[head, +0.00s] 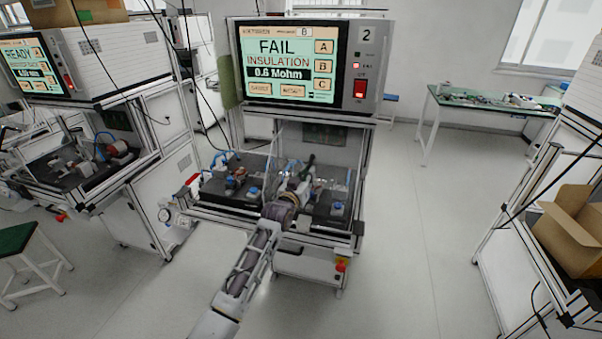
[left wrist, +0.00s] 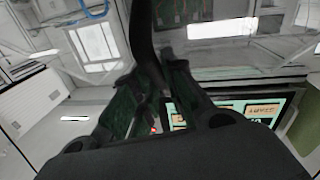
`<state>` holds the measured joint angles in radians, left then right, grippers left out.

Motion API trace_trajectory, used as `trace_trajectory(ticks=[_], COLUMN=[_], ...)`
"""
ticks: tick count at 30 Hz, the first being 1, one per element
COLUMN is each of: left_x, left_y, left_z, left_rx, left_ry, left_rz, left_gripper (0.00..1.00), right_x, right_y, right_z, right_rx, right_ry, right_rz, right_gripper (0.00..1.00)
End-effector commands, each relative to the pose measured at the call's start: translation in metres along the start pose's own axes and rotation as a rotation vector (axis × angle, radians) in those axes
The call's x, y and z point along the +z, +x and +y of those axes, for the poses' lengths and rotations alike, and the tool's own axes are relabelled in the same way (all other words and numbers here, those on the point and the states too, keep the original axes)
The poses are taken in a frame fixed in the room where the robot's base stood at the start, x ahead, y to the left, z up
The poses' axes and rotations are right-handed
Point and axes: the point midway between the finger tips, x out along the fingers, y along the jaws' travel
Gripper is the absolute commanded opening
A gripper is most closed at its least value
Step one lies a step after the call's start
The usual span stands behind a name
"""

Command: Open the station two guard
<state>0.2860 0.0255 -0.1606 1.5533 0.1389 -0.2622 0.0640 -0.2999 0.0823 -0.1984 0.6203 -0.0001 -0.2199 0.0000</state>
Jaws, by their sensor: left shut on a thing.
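Station two (head: 367,70) stands in the middle of the head view, with a "2" on its tester and a screen (head: 284,63) reading FAIL INSULATION 0.6 Mohm. Its clear guard (head: 335,160) shows faintly above the work deck; how far it is open I cannot tell. My left gripper (head: 302,173) is at the front of the station, in front of the clear panel. In the left wrist view the left gripper's fingers (left wrist: 152,85) are closed around a dark curved bar (left wrist: 142,35), which looks like the guard's handle. My right gripper is in neither view.
The deck (head: 215,190) of station two carries clamps and fixtures. Another station (head: 110,60) with a READY screen stands at left. A green-topped table (head: 430,100) is behind right, a cardboard box (head: 570,235) at far right. The floor between is clear.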

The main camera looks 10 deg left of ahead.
Motion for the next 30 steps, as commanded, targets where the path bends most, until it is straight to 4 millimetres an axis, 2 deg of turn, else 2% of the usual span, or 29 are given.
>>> trace_trajectory(ticks=[6, 16, 17, 21, 22, 30], left_x=[0.0, 0.001, 0.001, 0.001, 0.001, 0.001], left_y=[0.001, 0.002, 0.002, 0.002, 0.002, 0.001], left_z=[0.008, 0.011, 0.011, 0.011, 0.011, 0.009], left_rx=[0.0, 0.002, 0.003, 0.002, 0.002, 0.0], left_ry=[0.0, -0.001, -0.001, -0.001, -0.001, 0.0], left_rz=[0.002, 0.002, 0.002, 0.002, 0.002, 0.001], left_gripper=[0.0, 0.0, 0.14, 0.32, 0.35, 0.35], right_x=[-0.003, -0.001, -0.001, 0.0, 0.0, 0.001], right_y=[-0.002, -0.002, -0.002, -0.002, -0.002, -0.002], right_z=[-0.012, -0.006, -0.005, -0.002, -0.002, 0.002], right_rx=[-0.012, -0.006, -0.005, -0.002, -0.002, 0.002], right_ry=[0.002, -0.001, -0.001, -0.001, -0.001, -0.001], right_rz=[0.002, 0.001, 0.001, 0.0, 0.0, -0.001], right_gripper=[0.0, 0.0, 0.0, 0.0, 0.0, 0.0])
